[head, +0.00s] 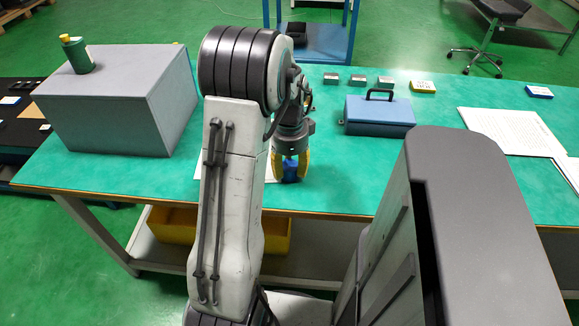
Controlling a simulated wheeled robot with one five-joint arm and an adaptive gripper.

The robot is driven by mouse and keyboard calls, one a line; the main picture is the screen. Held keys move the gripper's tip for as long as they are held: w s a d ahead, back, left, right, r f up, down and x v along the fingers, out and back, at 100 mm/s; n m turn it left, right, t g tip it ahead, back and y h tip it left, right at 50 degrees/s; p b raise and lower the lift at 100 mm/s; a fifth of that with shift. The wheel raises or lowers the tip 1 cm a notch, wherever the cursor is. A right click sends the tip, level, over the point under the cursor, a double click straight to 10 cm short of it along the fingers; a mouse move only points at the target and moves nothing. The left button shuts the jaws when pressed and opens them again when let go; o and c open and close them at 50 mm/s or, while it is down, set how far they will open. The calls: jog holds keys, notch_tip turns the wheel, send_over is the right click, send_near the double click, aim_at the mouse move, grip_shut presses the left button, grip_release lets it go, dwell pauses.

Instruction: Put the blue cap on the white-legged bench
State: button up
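The white-legged bench (330,187) has a green top and stretches across the view in front of me. The blue cap (291,170) is a small dark blue piece near the bench's front edge, seen between the yellow fingers of my gripper (291,174). My gripper points down over the bench, and its fingers flank the cap closely on both sides, so it looks shut on the cap. Whether the cap touches the bench top or hangs just above it I cannot tell. My arm hides part of the bench to the left of the gripper.
A large grey box (120,105) with a green bottle (77,55) on top stands at left. A blue case (378,117), small metal blocks (358,80), a yellow box (423,87) and papers (512,131) lie to the right. A yellow bin (277,236) is underneath. Green top is clear right of the gripper.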

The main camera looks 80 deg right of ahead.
aim_at(289, 165)
jog(key=o, duration=0.4)
notch_tip(289, 165, up, 12)
jog(key=shift+r+p, duration=0.15)
jog(key=shift+p, duration=0.65)
jog(key=shift+w, duration=0.1)
